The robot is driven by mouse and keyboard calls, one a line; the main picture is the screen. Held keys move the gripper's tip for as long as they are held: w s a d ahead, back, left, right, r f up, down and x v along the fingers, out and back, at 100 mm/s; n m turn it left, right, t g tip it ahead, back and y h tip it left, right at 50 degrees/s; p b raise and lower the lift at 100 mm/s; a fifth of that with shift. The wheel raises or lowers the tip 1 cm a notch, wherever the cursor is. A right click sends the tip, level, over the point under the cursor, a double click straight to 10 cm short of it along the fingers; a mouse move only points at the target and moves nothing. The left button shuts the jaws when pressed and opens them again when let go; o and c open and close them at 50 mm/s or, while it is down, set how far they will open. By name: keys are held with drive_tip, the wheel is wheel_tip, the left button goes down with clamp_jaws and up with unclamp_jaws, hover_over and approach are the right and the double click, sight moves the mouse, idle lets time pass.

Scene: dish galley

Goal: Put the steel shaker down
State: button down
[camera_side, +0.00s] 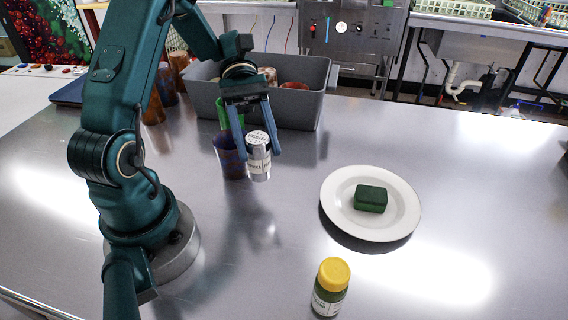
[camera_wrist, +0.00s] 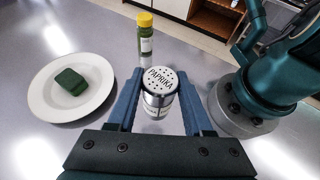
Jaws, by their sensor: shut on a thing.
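The steel shaker (camera_side: 258,160) is a small silver can with a white label and a perforated top. In the wrist view the shaker (camera_wrist: 160,88) shows the word PAPRIKA on its top. My gripper (camera_side: 260,150) is shut on it, one blue finger on each side, and the shaker is upright. The fingers also show on both sides of it in the wrist view (camera_wrist: 160,110). I cannot tell for certain whether its base touches the steel counter (camera_side: 270,235).
A purple cup (camera_side: 228,158) stands close to the shaker's left. A grey bin (camera_side: 300,108) is behind. A white plate (camera_side: 335,205) with a green sponge (camera_side: 370,198) is to the right. A yellow-capped jar (camera_side: 330,288) stands in front. Counter between them is clear.

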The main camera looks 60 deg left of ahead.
drive_tip(key=w+a+r+n+t, duration=0.4)
drive_tip(key=w+a+n+t, duration=0.3)
drive_tip(key=w+t, duration=0.2)
drive_tip(key=a+n+t+y, duration=0.2)
drive_tip(key=a+n+t, duration=0.15)
drive_tip(key=a, duration=0.35)
drive_tip(key=shift+g, duration=0.45)
drive_tip(key=shift+w+d+f, duration=1.25)
drive_tip(key=shift+d+f, duration=0.3)
drive_tip(key=shift+f, duration=0.25)
drive_tip(key=shift+w+d+f, duration=1.3)
drive_tip(key=shift+d+f, duration=0.2)
drive_tip(key=shift+f, duration=0.35)
drive_tip(key=shift+w+d+f, duration=1.25)
drive_tip(key=shift+d+f, duration=0.3)
drive_tip(key=shift+f, duration=0.25)
drive_tip(key=shift+c, duration=1.5)
unclamp_jaws()
drive_tip(key=shift+f, duration=0.1)
